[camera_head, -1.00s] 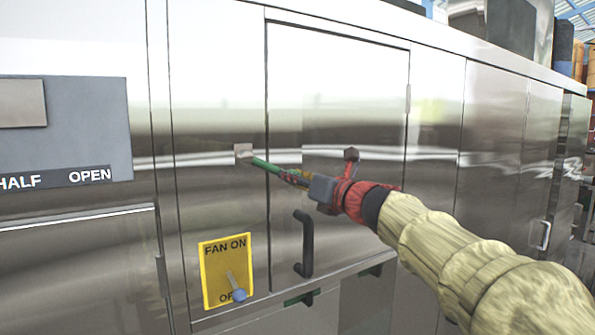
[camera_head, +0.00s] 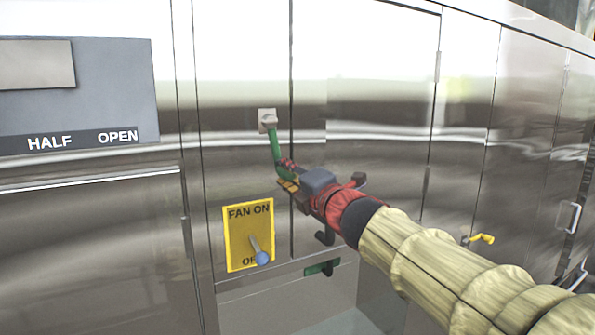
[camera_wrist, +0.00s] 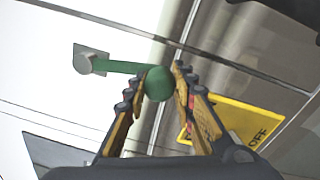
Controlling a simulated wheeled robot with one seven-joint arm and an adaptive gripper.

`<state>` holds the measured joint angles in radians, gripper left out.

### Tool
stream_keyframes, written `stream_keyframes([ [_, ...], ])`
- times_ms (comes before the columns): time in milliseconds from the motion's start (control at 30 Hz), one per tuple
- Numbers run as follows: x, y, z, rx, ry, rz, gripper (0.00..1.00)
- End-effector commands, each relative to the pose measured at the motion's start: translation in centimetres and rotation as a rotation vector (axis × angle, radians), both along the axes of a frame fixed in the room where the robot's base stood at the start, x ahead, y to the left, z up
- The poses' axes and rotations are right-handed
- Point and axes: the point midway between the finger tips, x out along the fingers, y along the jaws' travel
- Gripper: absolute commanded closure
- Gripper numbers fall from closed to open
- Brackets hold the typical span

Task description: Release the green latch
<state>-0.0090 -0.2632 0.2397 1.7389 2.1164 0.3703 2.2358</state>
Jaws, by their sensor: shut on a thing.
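The green latch (camera_head: 276,146) is a green bar hinged on a small grey mount (camera_head: 267,119) on the steel cabinet front, left of the door seam. It hangs downward, tilted slightly right. In the wrist view the green latch (camera_wrist: 118,67) runs from its mount to a round green knob (camera_wrist: 158,84). My gripper (camera_head: 286,172) is at the latch's lower end. In the wrist view my gripper (camera_wrist: 160,90) has its fingers on both sides of the knob, shut on it. In the head view my gripper partly hides the knob.
A yellow fan switch plate (camera_head: 248,236) with a blue-tipped lever (camera_head: 261,257) is just below my gripper. A black door handle (camera_head: 325,236) is partly hidden behind my arm. A grey HALF/OPEN panel (camera_head: 120,90) is on the left. A yellow handle (camera_head: 482,239) is at right.

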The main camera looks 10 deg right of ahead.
Motion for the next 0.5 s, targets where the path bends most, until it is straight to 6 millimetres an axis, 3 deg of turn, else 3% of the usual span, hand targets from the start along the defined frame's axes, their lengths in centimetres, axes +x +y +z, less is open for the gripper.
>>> stream_keyframes([
  [500, -0.6, 2.2, -0.7, 0.185, 0.067, -0.001, 1.0],
])
